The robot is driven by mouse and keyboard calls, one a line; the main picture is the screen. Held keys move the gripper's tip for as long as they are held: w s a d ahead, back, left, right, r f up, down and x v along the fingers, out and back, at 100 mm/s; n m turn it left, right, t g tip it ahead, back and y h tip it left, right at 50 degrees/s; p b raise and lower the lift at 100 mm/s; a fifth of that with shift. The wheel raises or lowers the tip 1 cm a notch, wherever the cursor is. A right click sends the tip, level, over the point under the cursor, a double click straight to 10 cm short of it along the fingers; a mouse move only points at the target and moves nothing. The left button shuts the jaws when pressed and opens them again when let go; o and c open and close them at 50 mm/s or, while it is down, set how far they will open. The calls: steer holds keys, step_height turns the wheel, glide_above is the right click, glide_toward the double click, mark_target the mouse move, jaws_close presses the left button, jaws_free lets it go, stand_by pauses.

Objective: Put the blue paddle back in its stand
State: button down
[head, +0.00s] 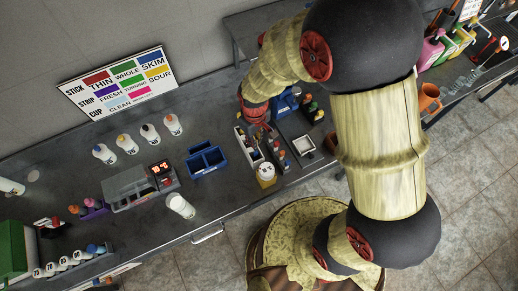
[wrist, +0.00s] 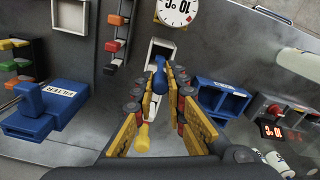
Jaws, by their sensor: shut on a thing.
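My gripper (wrist: 160,85) has its yellow-padded fingers closed around the blue paddle's handle (wrist: 160,73) in the wrist view. The long pale stand (wrist: 160,46) lies below the fingertips, and the paddle is over it. Whether the paddle's lower end is inside a slot or above it, I cannot tell.
A blue divided bin (head: 207,161) stands left of the stand, near a digital readout (head: 161,170). A rack of colored pieces (wrist: 119,40) and a round dial (wrist: 178,11) are close by. A blue filter box (wrist: 48,112) is further off. The sign (head: 118,83) stands behind.

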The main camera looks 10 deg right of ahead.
steer(key=shift+f, duration=3.05)
steer(key=shift+f, duration=0.15)
steer(key=c, duration=1.9)
jaws_free()
steer(key=shift+o, duration=0.4)
